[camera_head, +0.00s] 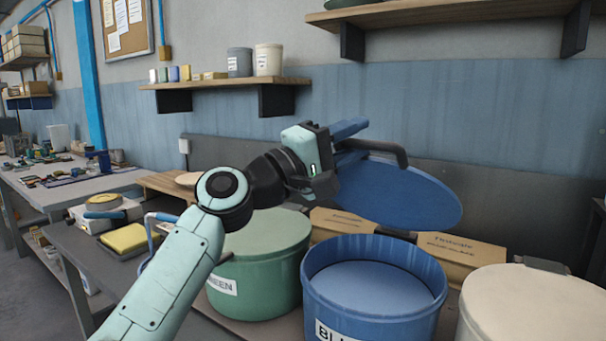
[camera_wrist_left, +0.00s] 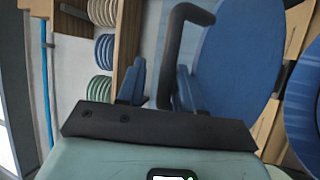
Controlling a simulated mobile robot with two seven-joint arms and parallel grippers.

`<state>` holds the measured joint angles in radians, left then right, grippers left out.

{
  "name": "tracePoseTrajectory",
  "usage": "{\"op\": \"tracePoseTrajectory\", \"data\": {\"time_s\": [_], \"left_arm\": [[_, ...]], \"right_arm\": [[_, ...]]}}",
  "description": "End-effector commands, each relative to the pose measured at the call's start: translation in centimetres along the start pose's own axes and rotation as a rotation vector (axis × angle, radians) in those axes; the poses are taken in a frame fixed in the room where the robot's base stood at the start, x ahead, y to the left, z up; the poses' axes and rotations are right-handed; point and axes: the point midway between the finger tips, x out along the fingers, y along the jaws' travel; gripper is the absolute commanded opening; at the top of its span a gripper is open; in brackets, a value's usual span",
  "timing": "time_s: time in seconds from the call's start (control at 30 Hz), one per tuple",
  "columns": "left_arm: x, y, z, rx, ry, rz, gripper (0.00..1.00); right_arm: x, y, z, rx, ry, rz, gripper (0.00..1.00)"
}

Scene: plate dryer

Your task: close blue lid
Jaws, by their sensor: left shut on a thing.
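The blue lid (camera_head: 395,195) is a round disc with a dark bent handle (camera_head: 385,149). It is held tilted in the air above and behind the blue bin (camera_head: 316,289), clear of its rim. The bin is open at the top, and its pale interior shows. My left gripper (camera_head: 366,137) is shut on the lid's handle. In the left wrist view, the handle (camera_wrist_left: 174,45) passes between the two blue fingers, with the lid (camera_wrist_left: 240,55) to the right. The exact contact is partly hidden. My right gripper is not in view.
A green bin (camera_head: 262,285) with its lid on stands left of the blue bin. A cream bin (camera_head: 520,305) stands at the right. Brown cardboard-like boxes (camera_head: 450,250) lie behind them. A wall shelf (camera_head: 225,83) holds tins. Air above the blue bin is clear below the lid.

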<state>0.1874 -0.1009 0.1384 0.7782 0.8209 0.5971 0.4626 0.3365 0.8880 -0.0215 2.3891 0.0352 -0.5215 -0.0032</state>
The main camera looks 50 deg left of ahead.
Motion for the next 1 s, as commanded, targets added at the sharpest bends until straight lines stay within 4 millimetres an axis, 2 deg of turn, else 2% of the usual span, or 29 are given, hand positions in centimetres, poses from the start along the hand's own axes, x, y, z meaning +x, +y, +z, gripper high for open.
{"op": "tracePoseTrajectory", "data": {"time_s": [0.03,1.0], "left_arm": [[-0.8,0.9,-0.1,0.004,0.008,0.014,0.27],[-7.5,-0.4,-0.2,0.000,0.010,0.011,0.27]], "right_arm": [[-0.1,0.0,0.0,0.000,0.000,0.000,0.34],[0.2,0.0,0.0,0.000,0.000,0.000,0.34]]}}
